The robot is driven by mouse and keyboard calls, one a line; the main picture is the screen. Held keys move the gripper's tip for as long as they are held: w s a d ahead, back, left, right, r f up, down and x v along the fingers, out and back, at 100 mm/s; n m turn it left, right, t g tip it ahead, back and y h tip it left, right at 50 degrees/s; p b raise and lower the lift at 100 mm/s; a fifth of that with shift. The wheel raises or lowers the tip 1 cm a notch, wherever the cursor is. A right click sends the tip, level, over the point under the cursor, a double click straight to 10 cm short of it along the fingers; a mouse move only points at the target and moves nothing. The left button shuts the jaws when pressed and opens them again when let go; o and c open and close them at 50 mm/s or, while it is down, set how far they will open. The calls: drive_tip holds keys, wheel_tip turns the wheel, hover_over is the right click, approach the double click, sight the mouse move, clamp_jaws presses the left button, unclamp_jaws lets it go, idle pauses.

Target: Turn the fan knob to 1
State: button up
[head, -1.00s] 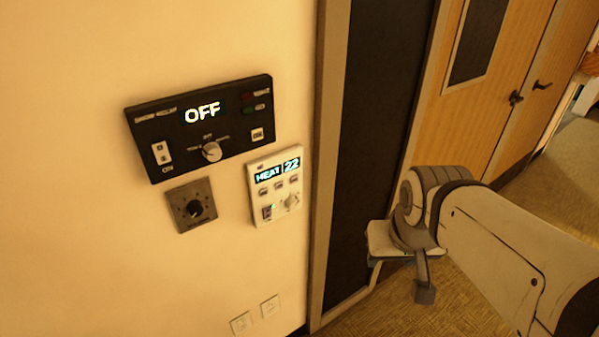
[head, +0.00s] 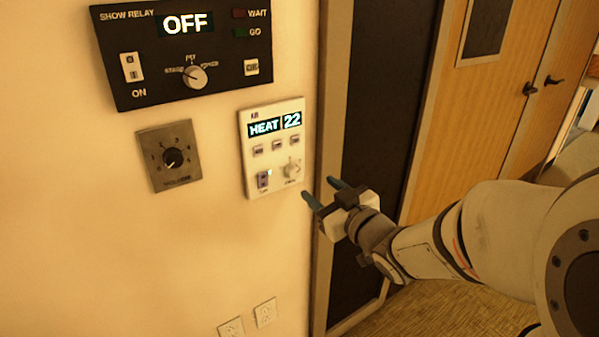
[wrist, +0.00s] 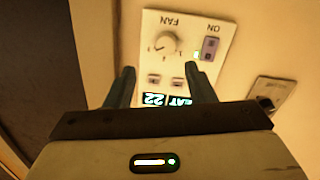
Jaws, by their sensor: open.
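The fan knob (head: 291,170) is a small pale round dial at the lower right of the white thermostat panel (head: 246,140), whose display reads HEAT 22. In the wrist view the panel shows upside down, with the fan knob (wrist: 165,43) under the word FAN, small marks around it and a pointer line on its face. I cannot read its setting for sure. My gripper (head: 320,188) is just right of the panel in the head view, fingers apart and empty. In the wrist view my gripper (wrist: 159,68) has its fingertips on either side, short of the knob, not touching it.
A black panel (head: 120,60) reading OFF, with its own knob, is above. A grey dial plate (head: 154,176) is left of the thermostat. A lilac ON switch (wrist: 210,46) sits beside the fan knob. A door frame (head: 329,100) stands at right.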

sight(295, 172)
drive_tip(key=shift+y, duration=0.3)
drive_tip(key=shift+s+a+p+x, duration=0.15)
drive_tip(key=shift+p+x, duration=1)
drive_tip(key=shift+x, duration=0.85)
drive_tip(key=shift+s+a+p+x, duration=0.1)
drive_tip(key=shift+a+p+x, duration=0.1)
drive_tip(key=shift+p+x, duration=1.4)
drive_tip(key=shift+w+a+f+b, duration=0.1)
drive_tip(key=shift+w+a+b, duration=0.1)
drive_tip(key=shift+w+b, duration=0.2)
